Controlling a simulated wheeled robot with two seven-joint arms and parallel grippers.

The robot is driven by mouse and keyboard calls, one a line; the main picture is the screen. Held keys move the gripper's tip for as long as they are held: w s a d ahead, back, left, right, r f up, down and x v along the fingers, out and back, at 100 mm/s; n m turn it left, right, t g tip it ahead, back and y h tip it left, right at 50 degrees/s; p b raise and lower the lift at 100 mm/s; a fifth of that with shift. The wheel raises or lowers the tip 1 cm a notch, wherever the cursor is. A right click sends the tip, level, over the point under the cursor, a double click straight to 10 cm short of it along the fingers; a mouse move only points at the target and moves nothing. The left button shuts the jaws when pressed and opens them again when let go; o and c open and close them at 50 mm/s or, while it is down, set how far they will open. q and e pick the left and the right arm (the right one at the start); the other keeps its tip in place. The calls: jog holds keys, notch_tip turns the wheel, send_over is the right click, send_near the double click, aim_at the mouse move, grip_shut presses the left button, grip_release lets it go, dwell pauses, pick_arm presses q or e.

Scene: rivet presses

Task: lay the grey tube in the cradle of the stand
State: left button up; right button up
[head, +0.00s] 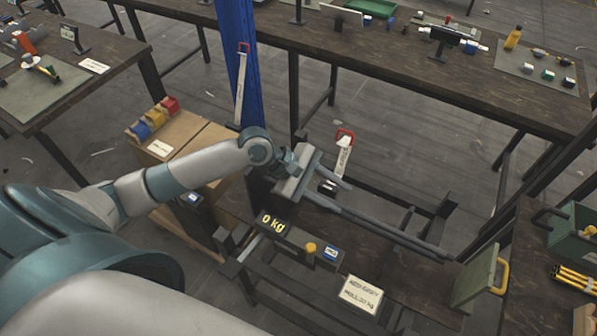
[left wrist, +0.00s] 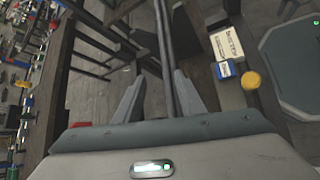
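The grey tube (head: 395,236) is long and slim and slants down to the right from my left gripper (head: 343,198) in the head view. In the left wrist view the tube (left wrist: 166,50) runs away from between the two fingers of that gripper (left wrist: 158,82). The fingers are spread, with a clear gap between the tube and the left finger; the tube is close to the right finger. The dark stand (head: 436,214) has upright posts beside the tube's far part. I cannot tell whether the tube touches its cradle. My right gripper is not in view.
A display reading 0 kg (head: 272,223) and a yellow knob (head: 311,248) are close to my left gripper. A blue column (head: 237,62) rises behind my arm. A cardboard box (head: 182,140) stands left. A green box (head: 577,236) is at the right.

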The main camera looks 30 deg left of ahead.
pick_arm(q)
jog(key=b+v, duration=0.2)
jog(key=v, duration=1.1)
jog(key=shift+b, duration=0.3)
jog(key=shift+d, duration=0.1)
dwell(0.7)
